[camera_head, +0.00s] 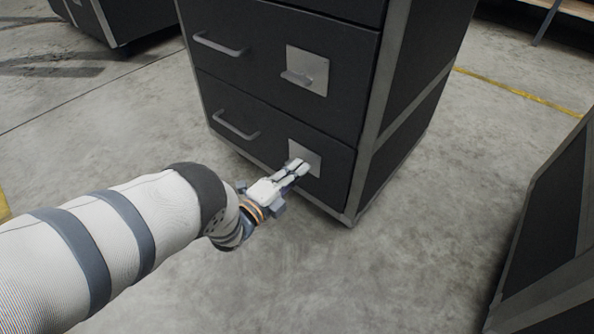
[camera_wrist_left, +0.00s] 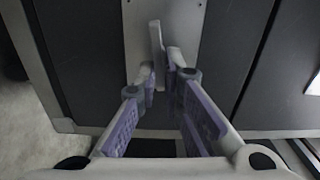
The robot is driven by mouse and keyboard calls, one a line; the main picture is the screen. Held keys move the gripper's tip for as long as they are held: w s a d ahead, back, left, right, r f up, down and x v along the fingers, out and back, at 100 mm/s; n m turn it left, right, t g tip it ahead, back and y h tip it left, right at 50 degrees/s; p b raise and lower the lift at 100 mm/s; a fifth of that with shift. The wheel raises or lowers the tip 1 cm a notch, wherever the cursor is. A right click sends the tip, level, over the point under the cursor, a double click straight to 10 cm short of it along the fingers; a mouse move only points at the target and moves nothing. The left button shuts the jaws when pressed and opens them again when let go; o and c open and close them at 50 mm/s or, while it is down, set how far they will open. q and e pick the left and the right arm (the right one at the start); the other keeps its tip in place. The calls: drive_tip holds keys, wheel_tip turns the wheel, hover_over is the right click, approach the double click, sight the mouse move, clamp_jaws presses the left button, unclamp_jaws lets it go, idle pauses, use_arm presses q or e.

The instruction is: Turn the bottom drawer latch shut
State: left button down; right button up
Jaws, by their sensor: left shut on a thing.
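The bottom drawer (camera_head: 225,98) of a dark, metal-edged cabinet has a square grey latch plate (camera_head: 312,158) at its right. My left gripper (camera_head: 300,168) reaches this plate from the lower left and hides most of the latch on it. In the left wrist view the latch lever (camera_wrist_left: 156,36) stands out from the grey plate (camera_wrist_left: 188,22). There the left fingers (camera_wrist_left: 162,68) are closed together on the lever's near end. The lever runs nearly upright in that view; its exact angle on the drawer is hard to tell. My right gripper is not in view.
The drawer above has a bar handle (camera_head: 218,44) and its own latch (camera_head: 296,78), lying roughly level. The bottom drawer's bar handle (camera_head: 236,127) is left of my gripper. Another dark case (camera_head: 550,235) stands at the right, with bare floor between.

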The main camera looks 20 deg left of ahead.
use_arm(q)
drive_tip(key=shift+s+f+m, duration=0.2)
drive_tip(key=shift+f+m, duration=0.2)
idle(1.1)
drive_tip(key=c, duration=1.8)
unclamp_jaws()
drive_tip(key=shift+o, duration=0.2)
drive_tip(key=shift+w+r, duration=0.1)
drive_tip(key=shift+r, duration=0.05)
drive_tip(key=v, duration=1.2)
